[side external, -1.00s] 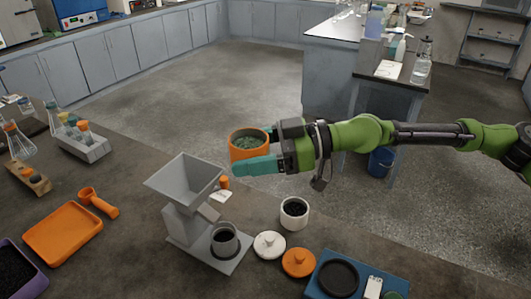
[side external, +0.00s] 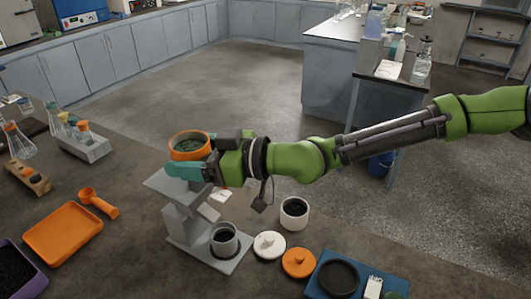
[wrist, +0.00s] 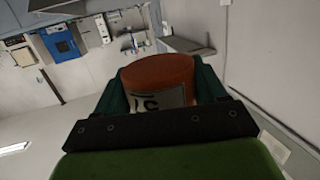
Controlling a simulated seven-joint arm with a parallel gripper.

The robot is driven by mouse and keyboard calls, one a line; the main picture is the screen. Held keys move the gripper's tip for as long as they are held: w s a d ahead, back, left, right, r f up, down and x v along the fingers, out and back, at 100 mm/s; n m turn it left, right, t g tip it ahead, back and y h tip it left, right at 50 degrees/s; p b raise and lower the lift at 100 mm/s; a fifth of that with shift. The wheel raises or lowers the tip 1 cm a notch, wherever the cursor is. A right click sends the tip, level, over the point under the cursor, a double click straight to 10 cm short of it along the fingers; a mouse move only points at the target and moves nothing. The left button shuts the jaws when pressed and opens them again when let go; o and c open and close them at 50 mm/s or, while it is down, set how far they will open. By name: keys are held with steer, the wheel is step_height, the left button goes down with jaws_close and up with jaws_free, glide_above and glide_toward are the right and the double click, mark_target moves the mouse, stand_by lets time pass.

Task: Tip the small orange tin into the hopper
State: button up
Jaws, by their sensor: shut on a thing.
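The small orange tin (side external: 189,142) is open at the top, with dark green contents inside. My gripper (side external: 188,168) is shut on it and holds it upright or nearly so, above the grey hopper (side external: 168,187) in the side view. The tin and gripper hide much of the hopper's mouth. In the wrist view the tin (wrist: 158,75) sits between the two teal fingers, with a pale label on its near side. Below the hopper, a grey cup (side external: 224,241) with dark contents stands on the device's base.
A white cup (side external: 294,213) with dark contents, a white lid (side external: 269,244) and an orange lid (side external: 299,262) stand to the right of the device. An orange tray (side external: 63,232) and an orange scoop (side external: 98,203) lie to the left. A blue scale (side external: 325,285) is at the front right.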

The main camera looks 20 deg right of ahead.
steer(key=shift+a+r+t, duration=0.1)
steer(key=shift+a+t, duration=0.2)
steer(key=shift+a, duration=0.3)
steer(key=a+f+m, duration=0.1)
steer(key=a+f+m+h, duration=0.1)
steer(key=shift+w+m, duration=0.15)
steer(key=shift+m, duration=0.25)
steer(key=shift+a+f+m, duration=0.1)
steer(key=shift+f+m, duration=0.2)
steer(key=shift+m, duration=0.1)
steer(key=shift+s+f+m+g+h, duration=0.2)
steer(key=shift+m+g+h, duration=0.1)
steer(key=shift+m+g, duration=0.1)
steer(key=shift+s+a+r+m+g, duration=0.1)
steer(key=shift+s+r+m+g, duration=0.1)
steer(key=shift+m+g, duration=0.3)
steer(key=r+m+g, duration=0.1)
steer(key=m, duration=0.1)
steer(key=shift+r+m+g, duration=0.2)
steer(key=shift+m+g, duration=0.1)
steer(key=shift+m, duration=0.1)
steer(key=shift+r+m+g, duration=0.5)
steer(key=shift+m+g, duration=0.3)
steer(key=shift+m, duration=0.1)
